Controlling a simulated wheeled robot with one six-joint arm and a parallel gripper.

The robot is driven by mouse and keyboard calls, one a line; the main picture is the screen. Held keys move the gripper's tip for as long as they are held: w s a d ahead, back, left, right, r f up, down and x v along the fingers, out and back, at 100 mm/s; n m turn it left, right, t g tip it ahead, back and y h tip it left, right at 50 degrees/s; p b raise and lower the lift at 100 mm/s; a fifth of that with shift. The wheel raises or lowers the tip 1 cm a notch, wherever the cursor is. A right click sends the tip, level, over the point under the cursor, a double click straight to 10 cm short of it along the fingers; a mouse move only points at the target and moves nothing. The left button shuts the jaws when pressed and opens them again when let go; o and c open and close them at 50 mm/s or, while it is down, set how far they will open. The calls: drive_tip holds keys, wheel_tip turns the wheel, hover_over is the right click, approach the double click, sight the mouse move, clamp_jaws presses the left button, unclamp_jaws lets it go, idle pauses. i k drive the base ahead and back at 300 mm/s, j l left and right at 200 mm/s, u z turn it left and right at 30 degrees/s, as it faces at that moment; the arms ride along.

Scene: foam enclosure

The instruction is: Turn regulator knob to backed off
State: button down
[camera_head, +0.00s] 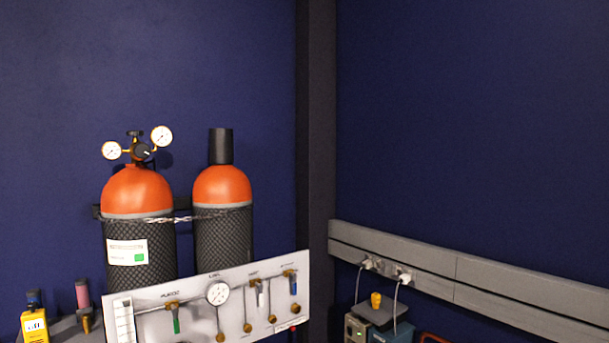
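The regulator sits on top of the left gas cylinder (137,190), which has an orange shoulder and a dark mesh sleeve. The regulator's black knob (142,151) faces forward between two round white gauges, the left gauge (111,150) and the higher right gauge (162,136). A small dark valve handle (135,133) stands above it. The knob is too small in view to read its setting. My gripper is not in view.
A second orange cylinder (222,187) with a black cap stands to the right; a chain (190,218) crosses both. A pale valve panel (256,315) stands in front, below. A yellow device (34,325) sits lower left. Grey trunking with plugged cables (430,275) runs along the right wall.

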sight(142, 151)
drive_tip(key=u, duration=1.2)
